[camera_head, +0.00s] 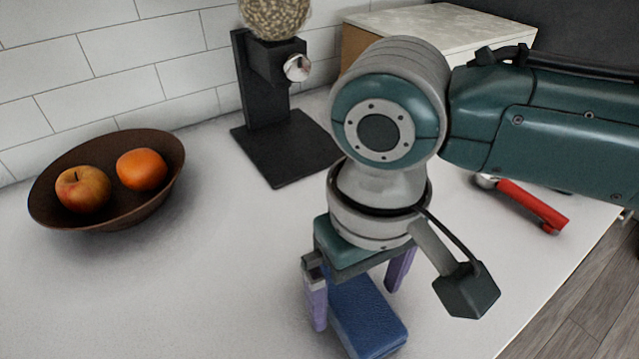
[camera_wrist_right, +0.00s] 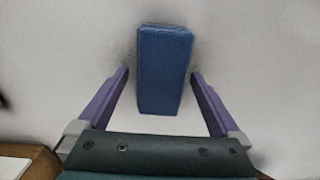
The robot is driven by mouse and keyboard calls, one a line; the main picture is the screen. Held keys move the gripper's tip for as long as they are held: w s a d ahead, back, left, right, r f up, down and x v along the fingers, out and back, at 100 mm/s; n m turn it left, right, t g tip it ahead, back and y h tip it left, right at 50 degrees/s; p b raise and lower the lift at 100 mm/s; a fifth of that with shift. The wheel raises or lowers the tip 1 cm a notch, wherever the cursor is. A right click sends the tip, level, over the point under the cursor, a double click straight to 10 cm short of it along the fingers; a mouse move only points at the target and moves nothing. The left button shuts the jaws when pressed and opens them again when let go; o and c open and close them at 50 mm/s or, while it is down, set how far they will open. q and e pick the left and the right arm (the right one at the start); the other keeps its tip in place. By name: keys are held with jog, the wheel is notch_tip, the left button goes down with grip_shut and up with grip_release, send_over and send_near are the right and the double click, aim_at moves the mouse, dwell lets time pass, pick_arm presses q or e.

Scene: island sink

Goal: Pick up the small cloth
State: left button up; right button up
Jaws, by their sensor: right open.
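The small cloth is a folded blue block (camera_head: 365,318) lying on the white counter in the head view, at the bottom centre. My right gripper (camera_head: 358,300) is above it, pointing down, with its purple fingers apart and part of the cloth hidden under the gripper body. In the right wrist view the blue cloth (camera_wrist_right: 165,70) lies between and beyond the two open fingertips (camera_wrist_right: 160,75). Gaps show on both sides, and neither finger appears to touch it. My left gripper is not in view.
A brown bowl (camera_head: 130,212) with an apple (camera_head: 83,190) and an orange (camera_head: 142,170) stands at the left. A black grinder (camera_head: 270,120) stands at the back. A red-handled tool (camera_head: 530,205) lies at the right near the counter edge. The left front counter is clear.

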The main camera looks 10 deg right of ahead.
aim_at(357, 296)
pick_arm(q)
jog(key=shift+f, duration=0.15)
pick_arm(e)
jog(key=shift+f, duration=0.65)
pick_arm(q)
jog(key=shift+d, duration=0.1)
pick_arm(e)
jog(key=c, duration=1.4)
pick_arm(q)
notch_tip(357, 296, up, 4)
jog(key=p, duration=0.4)
pick_arm(e)
notch_tip(357, 296, up, 20)
jog(key=shift+r, duration=0.1)
